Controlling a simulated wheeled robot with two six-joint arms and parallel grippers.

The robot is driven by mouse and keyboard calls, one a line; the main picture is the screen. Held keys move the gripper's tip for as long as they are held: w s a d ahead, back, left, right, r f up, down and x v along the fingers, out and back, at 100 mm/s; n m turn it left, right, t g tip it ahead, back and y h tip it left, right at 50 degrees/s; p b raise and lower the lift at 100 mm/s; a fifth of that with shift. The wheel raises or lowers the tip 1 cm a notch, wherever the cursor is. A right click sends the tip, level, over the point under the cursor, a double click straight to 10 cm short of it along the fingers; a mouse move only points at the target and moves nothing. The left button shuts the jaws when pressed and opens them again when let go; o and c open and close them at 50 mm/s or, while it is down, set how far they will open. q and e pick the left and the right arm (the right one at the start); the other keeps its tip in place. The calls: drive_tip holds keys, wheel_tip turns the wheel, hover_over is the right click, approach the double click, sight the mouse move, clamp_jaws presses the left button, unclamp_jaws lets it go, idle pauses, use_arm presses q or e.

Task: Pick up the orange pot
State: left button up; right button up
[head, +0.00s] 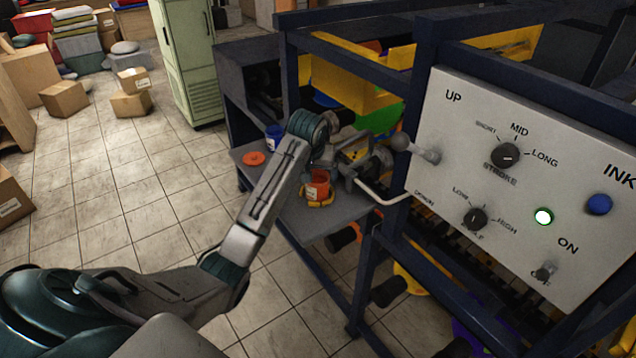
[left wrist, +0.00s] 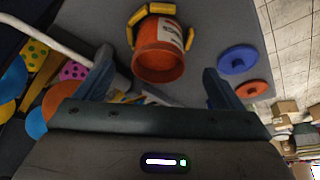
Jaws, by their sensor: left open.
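The orange pot (head: 318,187) stands on a small grey shelf (head: 340,212) at the side of the machine, with a pale label on its side. A yellow holder (head: 320,203) curves around part of its base. In the left wrist view the pot (left wrist: 158,58) shows its round orange end, with the label and the yellow holder (left wrist: 150,11) behind. My left gripper (left wrist: 160,82) is open and empty; the pot is ahead, between the lines of its two fingers, with no grip on it. In the head view my wrist partly hides the gripper. My right gripper is not in view.
An orange disc (head: 253,158) and a blue round item (head: 274,137) lie on the shelf to the left. A white bent lever (head: 384,197) and a metal mechanism (head: 362,162) are close on the right. The control panel (head: 530,180) stands further right. Open tiled floor (head: 130,190) lies left.

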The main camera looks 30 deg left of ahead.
sight(317, 181)
use_arm(q)
drive_tip(key=p+x, duration=0.1)
drive_tip(key=x, duration=0.2)
drive_tip(key=w+p+x, duration=0.1)
drive_tip(key=p+x, duration=0.1)
drive_tip(key=x, duration=0.1)
drive_tip(key=shift+a, duration=0.1)
drive_tip(key=shift+f, duration=0.25)
drive_tip(key=shift+a+f, duration=0.1)
drive_tip(key=shift+f, duration=0.1)
drive_tip(key=shift+w+f, duration=0.15)
drive_tip(key=shift+c, duration=0.7)
drive_tip(key=c, duration=1.1)
drive_tip(key=shift+o, duration=0.2)
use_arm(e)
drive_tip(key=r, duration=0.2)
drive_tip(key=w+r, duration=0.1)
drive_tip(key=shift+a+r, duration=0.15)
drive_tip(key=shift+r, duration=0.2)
